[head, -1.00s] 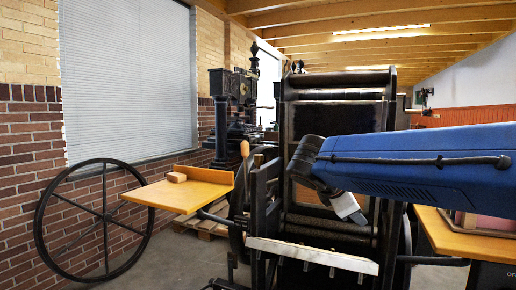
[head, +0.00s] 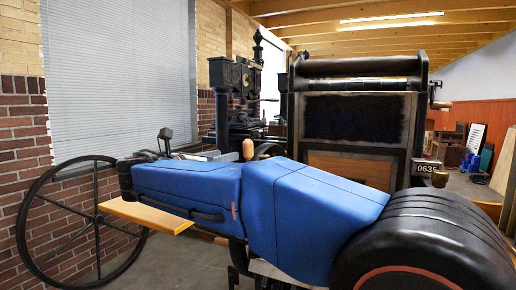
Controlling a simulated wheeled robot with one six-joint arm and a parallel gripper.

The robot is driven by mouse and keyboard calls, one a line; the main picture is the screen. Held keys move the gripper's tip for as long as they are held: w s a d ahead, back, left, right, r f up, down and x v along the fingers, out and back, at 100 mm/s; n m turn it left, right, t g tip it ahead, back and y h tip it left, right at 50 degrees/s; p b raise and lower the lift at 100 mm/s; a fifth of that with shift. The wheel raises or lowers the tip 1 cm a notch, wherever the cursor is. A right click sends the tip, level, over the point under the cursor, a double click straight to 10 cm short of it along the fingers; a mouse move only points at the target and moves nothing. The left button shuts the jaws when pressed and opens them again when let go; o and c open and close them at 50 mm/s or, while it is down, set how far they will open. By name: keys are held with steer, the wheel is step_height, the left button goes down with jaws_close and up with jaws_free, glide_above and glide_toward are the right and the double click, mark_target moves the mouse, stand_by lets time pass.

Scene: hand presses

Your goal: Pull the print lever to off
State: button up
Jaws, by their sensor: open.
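An upright lever with a tan wooden grip (head: 247,149), which looks like the print lever, stands at the left side of the black press (head: 290,105). Its lower part is hidden behind my blue arm. My gripper (head: 203,155) is partly hidden behind the arm, left of the lever grip. It points right toward the grip, with a gap showing between them in the picture. Its jaws are open and I see nothing in them.
A large black spoked wheel (head: 85,222) stands by the brick wall at left. A wooden shelf (head: 146,215) is partly covered by my arm. A number counter (head: 427,167) reads 0635. A second black press (head: 222,105) stands behind. Open floor shows at far right.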

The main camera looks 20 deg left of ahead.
steer(key=x, duration=1.7)
steer(key=shift+w+d, duration=0.15)
